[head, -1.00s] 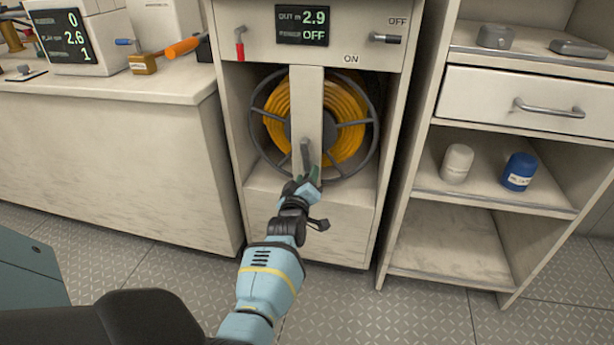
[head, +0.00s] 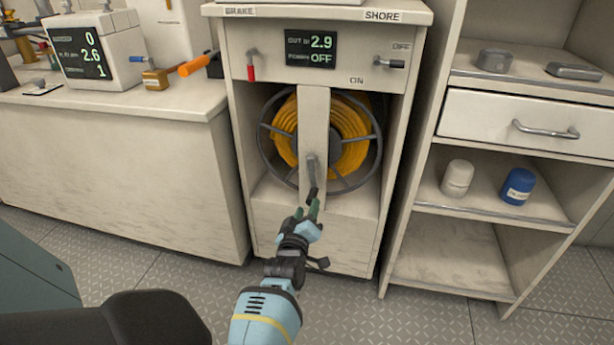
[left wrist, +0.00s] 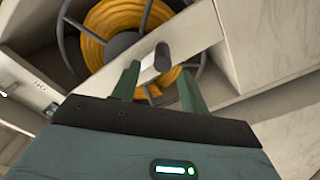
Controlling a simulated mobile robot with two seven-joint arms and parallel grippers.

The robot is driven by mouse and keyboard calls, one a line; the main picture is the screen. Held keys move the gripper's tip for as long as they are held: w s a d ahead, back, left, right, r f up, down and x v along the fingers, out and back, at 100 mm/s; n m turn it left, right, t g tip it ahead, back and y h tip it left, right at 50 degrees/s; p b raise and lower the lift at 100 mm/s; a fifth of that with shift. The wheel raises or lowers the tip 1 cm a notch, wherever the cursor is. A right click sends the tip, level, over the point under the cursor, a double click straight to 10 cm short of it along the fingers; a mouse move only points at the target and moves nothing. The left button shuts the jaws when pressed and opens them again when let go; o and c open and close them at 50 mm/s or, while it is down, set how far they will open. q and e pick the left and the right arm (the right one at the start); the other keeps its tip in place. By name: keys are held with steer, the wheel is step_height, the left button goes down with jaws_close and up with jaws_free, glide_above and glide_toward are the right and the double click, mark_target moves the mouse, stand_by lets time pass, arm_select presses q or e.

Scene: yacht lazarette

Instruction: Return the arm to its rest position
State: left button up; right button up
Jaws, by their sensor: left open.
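My left gripper (head: 313,208) is open and empty, low in front of the cable reel cabinet (head: 322,238). In the left wrist view its two green fingers (left wrist: 160,82) stand apart. The grey crank handle (head: 313,170) sits on the pale upright bar in front of the reel. In the head view the fingertips are just below the handle's lower end. In the left wrist view the handle (left wrist: 155,62) shows between and beyond the fingertips, and no grip on it is visible. The reel (head: 345,135) holds orange-yellow cable. My right gripper is not in view.
A panel above the reel has a red-tipped lever (head: 251,66), a display (head: 310,50) reading 2.9 and OFF, and a black-tipped switch (head: 390,63). A counter (head: 110,106) stands left, open shelves (head: 480,215) right. Clear floor (head: 380,325) lies in front.

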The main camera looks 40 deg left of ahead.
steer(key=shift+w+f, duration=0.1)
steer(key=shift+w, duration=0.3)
